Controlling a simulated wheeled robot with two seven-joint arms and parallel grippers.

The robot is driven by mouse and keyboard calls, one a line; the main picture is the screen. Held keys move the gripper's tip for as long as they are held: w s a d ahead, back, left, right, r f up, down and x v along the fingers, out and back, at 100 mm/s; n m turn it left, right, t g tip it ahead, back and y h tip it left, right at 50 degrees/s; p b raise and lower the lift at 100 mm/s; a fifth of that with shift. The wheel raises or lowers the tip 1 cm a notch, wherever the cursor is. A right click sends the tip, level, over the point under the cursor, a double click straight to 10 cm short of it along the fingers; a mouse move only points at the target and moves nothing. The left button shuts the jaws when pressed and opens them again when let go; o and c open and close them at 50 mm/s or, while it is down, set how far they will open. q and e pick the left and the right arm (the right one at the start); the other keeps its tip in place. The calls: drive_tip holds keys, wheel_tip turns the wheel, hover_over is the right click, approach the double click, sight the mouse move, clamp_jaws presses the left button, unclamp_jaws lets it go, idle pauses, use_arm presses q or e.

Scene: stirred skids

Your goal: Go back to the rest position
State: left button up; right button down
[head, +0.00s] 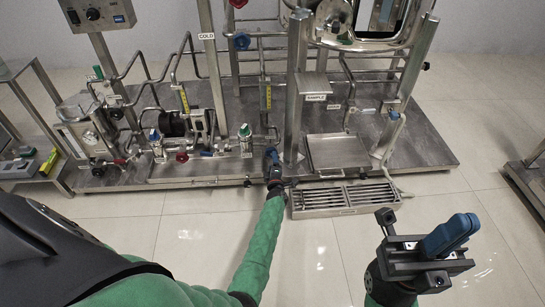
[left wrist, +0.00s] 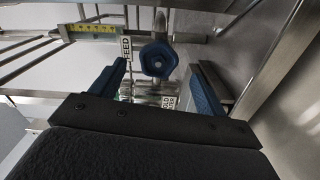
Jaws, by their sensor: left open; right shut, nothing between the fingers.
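My left gripper (head: 273,157) reaches forward to the front edge of the steel skid. In the left wrist view the left gripper (left wrist: 156,80) is open, with its two blue fingers apart. A blue knob (left wrist: 157,58) shows ahead, between and beyond the fingers, next to a FEED label (left wrist: 126,49). I cannot tell how far the knob is from the fingertips. My right gripper (head: 452,236) is at the lower right of the head view, raised over the floor. Its blue fingers are together and hold nothing.
The skid (head: 432,150) carries pipes, valves and a pump. A square tray (head: 338,152) and a slotted drain box (head: 345,198) stand near its front, right of my left gripper. A bench (head: 45,165) is at left. The tiled floor (head: 310,260) in front is clear.

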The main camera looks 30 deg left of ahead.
use_arm(q)
drive_tip(key=shift+s+d, duration=0.35)
drive_tip(key=shift+s, duration=0.15)
